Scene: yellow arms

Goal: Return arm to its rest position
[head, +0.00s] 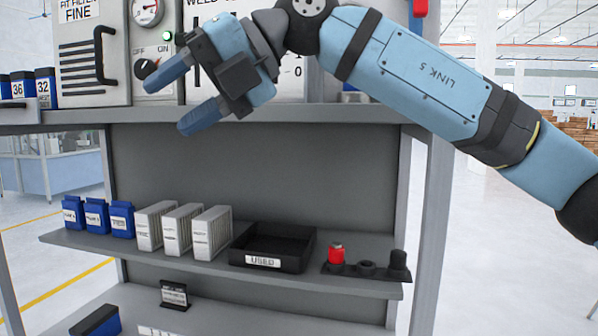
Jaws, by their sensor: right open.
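My right arm (425,72) comes in from the right as a light blue link with black joint bands and is raised across the upper part of the head view. My right gripper (170,106) is at the upper left of centre, in front of the rack's upper shelf edge. Its two blue fingers point left and slightly down and stand apart, with nothing between them. My left gripper is not in view.
The middle shelf (190,262) holds blue boxes (97,215), white filter blocks (183,230), a black tray marked USED (272,246) and a black holder with a red piece (336,253). A control panel (150,50) is behind the gripper.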

